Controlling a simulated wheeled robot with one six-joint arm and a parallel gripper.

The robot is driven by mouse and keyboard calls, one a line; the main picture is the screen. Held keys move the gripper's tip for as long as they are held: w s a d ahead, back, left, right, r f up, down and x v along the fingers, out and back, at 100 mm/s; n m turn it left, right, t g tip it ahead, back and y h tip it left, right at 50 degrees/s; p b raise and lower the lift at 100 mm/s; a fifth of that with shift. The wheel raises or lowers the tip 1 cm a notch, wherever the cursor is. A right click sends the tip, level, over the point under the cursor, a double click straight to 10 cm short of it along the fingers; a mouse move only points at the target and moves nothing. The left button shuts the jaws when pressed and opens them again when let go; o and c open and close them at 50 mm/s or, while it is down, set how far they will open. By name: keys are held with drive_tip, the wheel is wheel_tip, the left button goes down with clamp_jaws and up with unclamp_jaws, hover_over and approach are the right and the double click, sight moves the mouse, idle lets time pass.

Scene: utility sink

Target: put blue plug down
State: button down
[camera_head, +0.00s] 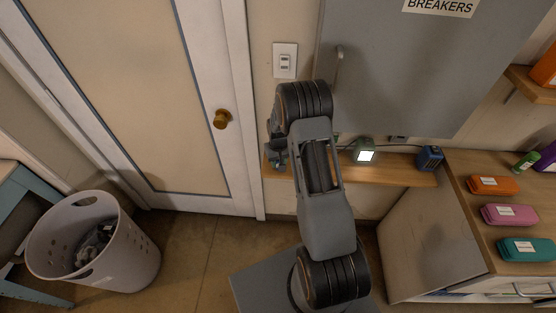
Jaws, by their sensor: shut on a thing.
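My gripper (277,158) is at the left end of a narrow wooden shelf (404,178), below the wall switch. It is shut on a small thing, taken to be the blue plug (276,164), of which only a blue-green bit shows. My gripper and arm hide the rest. The gripper appears close to the shelf top; whether the plug touches the shelf, I cannot tell.
A small device with a lit screen (365,156) and a blue boxy thing (430,158) stand on the shelf, with a dark cable between them. A grey breaker panel (400,70) hangs above. Orange, pink and teal cases lie on the right counter (480,233).

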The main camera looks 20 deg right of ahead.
drive_tip(key=shift+f, duration=0.2)
drive_tip(key=c, duration=0.7)
unclamp_jaws()
drive_tip(key=shift+c, duration=0.2)
